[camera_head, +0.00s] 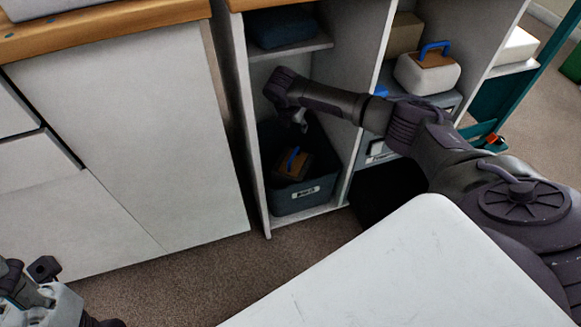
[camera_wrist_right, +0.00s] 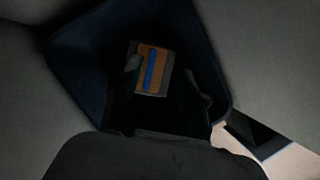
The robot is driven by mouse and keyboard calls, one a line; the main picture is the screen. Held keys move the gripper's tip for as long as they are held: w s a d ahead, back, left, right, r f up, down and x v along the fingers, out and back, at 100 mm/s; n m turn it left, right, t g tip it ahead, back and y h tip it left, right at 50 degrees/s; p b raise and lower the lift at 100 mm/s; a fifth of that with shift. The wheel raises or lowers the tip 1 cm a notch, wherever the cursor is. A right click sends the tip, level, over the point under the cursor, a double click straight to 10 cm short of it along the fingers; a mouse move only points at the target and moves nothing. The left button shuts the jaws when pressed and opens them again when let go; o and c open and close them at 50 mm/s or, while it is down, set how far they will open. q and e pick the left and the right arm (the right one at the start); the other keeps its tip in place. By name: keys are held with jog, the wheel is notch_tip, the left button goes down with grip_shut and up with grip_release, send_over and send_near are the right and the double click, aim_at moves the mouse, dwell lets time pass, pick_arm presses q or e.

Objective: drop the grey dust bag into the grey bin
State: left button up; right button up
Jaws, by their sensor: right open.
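The grey bin (camera_head: 290,201) stands on the floor of the open cabinet compartment, with a pale label on its front. The dust bag (camera_head: 293,165), with a brown top panel and a blue handle, lies inside the bin. In the right wrist view the bag (camera_wrist_right: 151,70) shows its brown panel and blue strip, between the dark bin walls (camera_wrist_right: 75,68). My right gripper (camera_head: 299,122) is open and empty, above the bag and apart from it. Part of my left arm and gripper (camera_head: 40,272) shows at the lower left; its jaw state is unclear.
A shelf (camera_head: 290,48) with a dark folded item (camera_head: 281,27) is above the bin. A similar pale bag with a blue handle (camera_head: 428,72) sits in the compartment to the right. A white tabletop (camera_head: 400,270) fills the front; cabinet side walls flank my right arm.

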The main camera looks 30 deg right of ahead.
jog(key=v, duration=1.2)
jog(key=shift+s, duration=0.1)
